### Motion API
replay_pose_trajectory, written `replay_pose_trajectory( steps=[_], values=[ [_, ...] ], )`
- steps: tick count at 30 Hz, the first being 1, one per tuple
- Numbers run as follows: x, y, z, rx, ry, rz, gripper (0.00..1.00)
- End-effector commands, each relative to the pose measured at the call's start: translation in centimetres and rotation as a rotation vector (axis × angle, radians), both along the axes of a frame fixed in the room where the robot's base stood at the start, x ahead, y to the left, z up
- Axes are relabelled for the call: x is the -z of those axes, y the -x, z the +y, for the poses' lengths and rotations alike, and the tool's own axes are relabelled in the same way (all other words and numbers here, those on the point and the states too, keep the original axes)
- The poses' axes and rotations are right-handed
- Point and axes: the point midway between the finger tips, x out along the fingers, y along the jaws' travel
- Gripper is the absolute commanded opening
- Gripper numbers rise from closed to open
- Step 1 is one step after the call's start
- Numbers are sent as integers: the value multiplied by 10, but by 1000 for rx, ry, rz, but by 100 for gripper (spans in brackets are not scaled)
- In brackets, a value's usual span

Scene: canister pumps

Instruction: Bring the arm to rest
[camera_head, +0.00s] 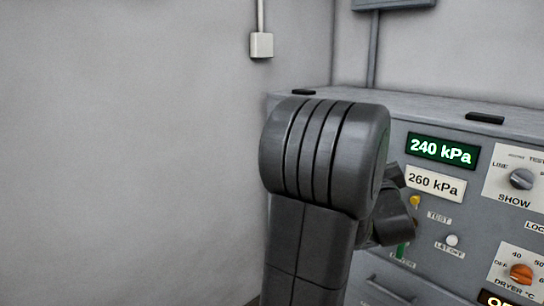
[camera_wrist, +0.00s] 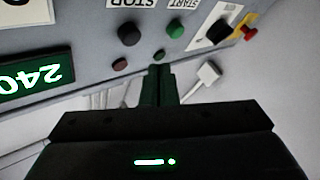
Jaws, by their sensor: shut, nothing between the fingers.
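My gripper (camera_wrist: 158,84) shows in the wrist view with its two dark fingers together and nothing between them. The fingertips point toward a grey control panel, seen upside down, and overlap the picture just below a small green button (camera_wrist: 160,55); I cannot tell the gap in depth. In the head view my arm's large dark link stands in the middle, in front of the panel's left part. The fingers cannot be made out there; dark wrist parts show behind the link.
A white box (camera_head: 261,45) hangs on the wall. Left of my arm is clear.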

Motion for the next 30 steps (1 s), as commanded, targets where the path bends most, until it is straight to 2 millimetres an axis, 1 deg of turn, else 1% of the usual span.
replay_pose_trajectory(
  steps=[1, 5, 8, 12, 19, 24, 30],
  values=[
    [-5, 0, 0, 0, -2, 3, 0],
    [-4, 0, 0, 1, -2, 4, 0],
    [2, 10, 11, 0, 1, -1, 0],
    [2, 22, 25, 0, 2, -2, 0],
    [1, 37, 41, 0, 1, -1, 0],
    [1, 41, 46, 0, 0, 0, 0],
    [0, 42, 47, 0, 0, 1, 0]
  ],
)
